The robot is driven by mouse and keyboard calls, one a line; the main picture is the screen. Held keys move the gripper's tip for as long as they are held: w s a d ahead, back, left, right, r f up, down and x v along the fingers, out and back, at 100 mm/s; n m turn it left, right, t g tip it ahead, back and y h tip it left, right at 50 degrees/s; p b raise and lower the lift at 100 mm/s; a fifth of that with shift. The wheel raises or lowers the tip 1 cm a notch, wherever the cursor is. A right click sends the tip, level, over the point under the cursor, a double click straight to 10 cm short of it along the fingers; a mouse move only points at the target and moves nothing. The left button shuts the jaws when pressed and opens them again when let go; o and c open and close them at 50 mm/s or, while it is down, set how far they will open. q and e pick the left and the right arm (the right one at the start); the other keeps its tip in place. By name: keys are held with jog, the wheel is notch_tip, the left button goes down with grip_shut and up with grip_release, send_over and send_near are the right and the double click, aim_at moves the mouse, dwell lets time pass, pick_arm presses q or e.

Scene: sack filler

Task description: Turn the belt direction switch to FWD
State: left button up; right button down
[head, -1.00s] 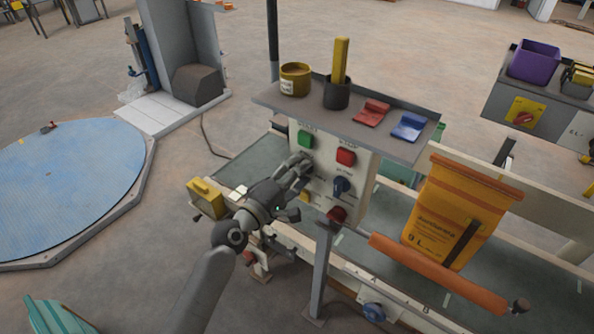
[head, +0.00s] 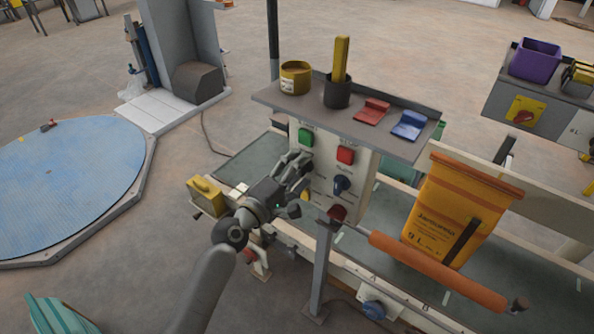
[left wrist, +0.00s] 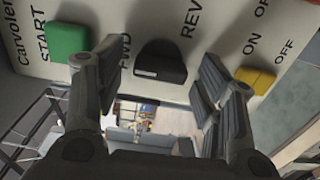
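The belt direction switch (left wrist: 160,62) is a black knob on the cream control panel, with a short white mark near its lower left edge. The REV label shows to its upper right in the left wrist view. The FWD label is partly hidden behind the left-hand finger. My left gripper (left wrist: 160,82) is open, with one finger on each side of the knob and a gap to both. In the head view my left gripper (head: 297,170) is at the panel (head: 326,180) and hides the switch. My right gripper is not in view.
A green START button (left wrist: 66,44) and a yellow ON/OFF switch (left wrist: 255,79) flank the knob. A shelf (head: 300,106) with cups overhangs the panel. An orange sack (head: 455,215) hangs right.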

pick_arm(q)
jog(key=shift+s, duration=0.1)
jog(key=v, duration=1.1)
jog(key=shift+s+a, duration=0.25)
jog(key=shift+s, duration=0.05)
